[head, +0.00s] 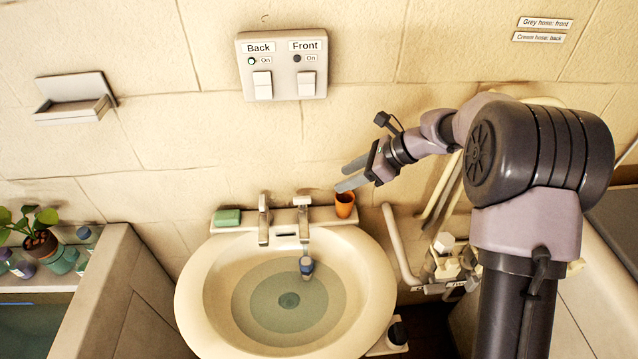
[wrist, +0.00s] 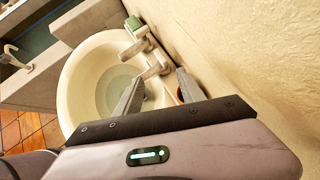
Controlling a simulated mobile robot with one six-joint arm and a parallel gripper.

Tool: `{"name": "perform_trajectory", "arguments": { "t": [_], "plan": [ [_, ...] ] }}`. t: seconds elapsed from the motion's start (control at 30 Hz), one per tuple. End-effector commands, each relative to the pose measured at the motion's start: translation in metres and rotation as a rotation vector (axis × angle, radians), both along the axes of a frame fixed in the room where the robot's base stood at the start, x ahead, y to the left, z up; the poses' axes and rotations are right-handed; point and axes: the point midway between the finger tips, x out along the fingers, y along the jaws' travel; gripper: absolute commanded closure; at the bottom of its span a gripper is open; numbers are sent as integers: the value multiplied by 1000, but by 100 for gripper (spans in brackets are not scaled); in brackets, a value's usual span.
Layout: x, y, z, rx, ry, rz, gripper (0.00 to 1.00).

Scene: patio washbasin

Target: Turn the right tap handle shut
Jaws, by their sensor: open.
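The right tap (head: 303,222) stands on the back ledge of the cream washbasin (head: 190,302), with its handle at the top, near the wall. I cannot tell how far the handle is turned. A blue-grey piece (head: 306,266) shows below the right spout. The left tap (head: 263,222) stands beside it. My gripper (head: 350,175) is open and empty, above and to the right of the right tap, close to the wall. In the wrist view, my gripper (wrist: 160,90) has its fingers apart, with the right tap (wrist: 154,70) beyond them.
An orange cup (head: 345,204) stands on the ledge just right of the right tap, below my gripper. A green soap bar (head: 227,217) lies at the ledge's left end. Greenish water (head: 270,290) stands in the bowl. A switch panel (head: 282,66) is on the wall above.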

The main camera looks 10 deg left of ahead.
Motion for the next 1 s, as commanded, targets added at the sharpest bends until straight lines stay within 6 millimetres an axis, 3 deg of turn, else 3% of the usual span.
{"name": "perform_trajectory", "arguments": {
  "t": [0.1, 0.53, 0.73, 1.0],
  "plan": [
    [2, 22, -25, 0, 4, 1, 53],
    [12, 92, -95, 2, 3, -4, 53],
    [15, 107, -108, 2, 3, -6, 53],
    [15, 109, -109, 2, 3, -7, 53]
  ]
}}
